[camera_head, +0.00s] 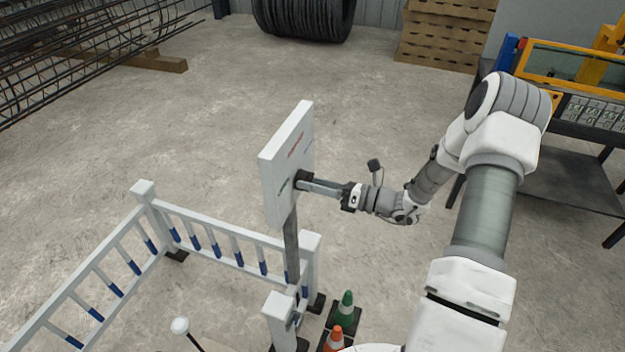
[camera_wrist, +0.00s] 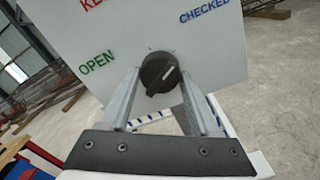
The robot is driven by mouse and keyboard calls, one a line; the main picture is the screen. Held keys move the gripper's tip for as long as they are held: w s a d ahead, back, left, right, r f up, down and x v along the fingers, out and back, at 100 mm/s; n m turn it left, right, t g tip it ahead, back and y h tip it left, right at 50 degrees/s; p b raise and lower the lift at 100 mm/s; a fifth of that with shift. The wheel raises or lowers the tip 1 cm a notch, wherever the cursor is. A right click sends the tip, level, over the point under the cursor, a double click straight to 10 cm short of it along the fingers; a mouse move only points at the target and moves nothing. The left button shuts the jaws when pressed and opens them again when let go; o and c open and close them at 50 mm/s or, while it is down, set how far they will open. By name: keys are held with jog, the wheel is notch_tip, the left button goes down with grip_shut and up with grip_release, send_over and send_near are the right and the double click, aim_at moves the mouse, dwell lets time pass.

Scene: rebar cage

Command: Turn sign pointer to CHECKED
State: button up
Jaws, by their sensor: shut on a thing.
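The sign (camera_head: 284,165) is a white upright board on a grey post, seen nearly edge-on in the head view. In the wrist view the sign face (camera_wrist: 225,65) shows green OPEN at left, a cut-off red word above, and blue CHECKED at upper right. The pointer (camera_wrist: 158,70) is a dark round knob with a raised ridge slanting from lower left to upper right, with a small pale mark towards its upper right. My gripper (camera_head: 305,183) reaches the face from the right. Its fingers, also in the wrist view (camera_wrist: 160,84), are shut on the knob's sides.
White railings with blue sleeves (camera_head: 215,240) stand left of and behind the post. A green cone (camera_head: 346,308) and an orange cone (camera_head: 335,338) stand near its foot. A dark table (camera_head: 570,180) with yellow equipment is at right.

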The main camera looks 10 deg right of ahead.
dwell(0.4)
jog(key=o, duration=1.4)
jog(key=shift+c, duration=0.2)
jog(key=b+v, duration=0.1)
jog(key=v, duration=1.6)
jog(key=shift+s+d, duration=0.2)
jog(key=shift+d, duration=0.05)
jog(key=shift+a, duration=0.1)
